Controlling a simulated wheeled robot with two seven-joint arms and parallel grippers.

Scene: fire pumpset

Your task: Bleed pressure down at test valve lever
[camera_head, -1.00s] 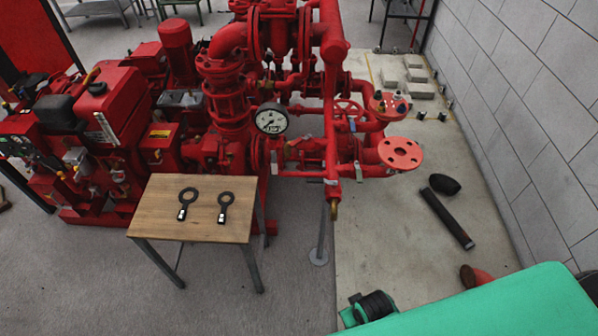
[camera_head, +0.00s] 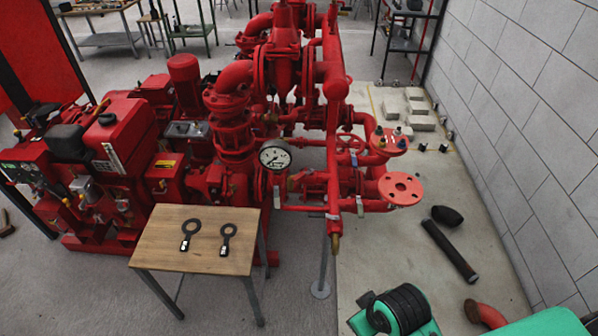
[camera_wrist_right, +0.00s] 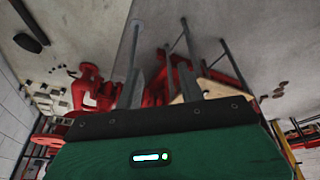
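The red pump piping (camera_head: 335,120) fills the middle of the head view. A white pressure gauge (camera_head: 275,155) faces me on its front left. A vertical red pipe ends low in a brass-coloured outlet (camera_head: 335,243). Small grey handle-like pieces show on the piping near it, but I cannot tell which is the test valve lever. In the right wrist view my right gripper (camera_wrist_right: 160,78) has its two fingers apart with nothing between them. The red piping (camera_wrist_right: 90,90) and floor lie beyond, well clear of the fingers. My left gripper is not in view.
A wooden table (camera_head: 165,258) with two black ring-handled tools (camera_head: 189,233) (camera_head: 228,238) stands in front of the pump. A black pipe (camera_head: 449,250) and a red elbow (camera_head: 488,313) lie on the floor at the right. A grey block wall (camera_head: 530,130) bounds that side.

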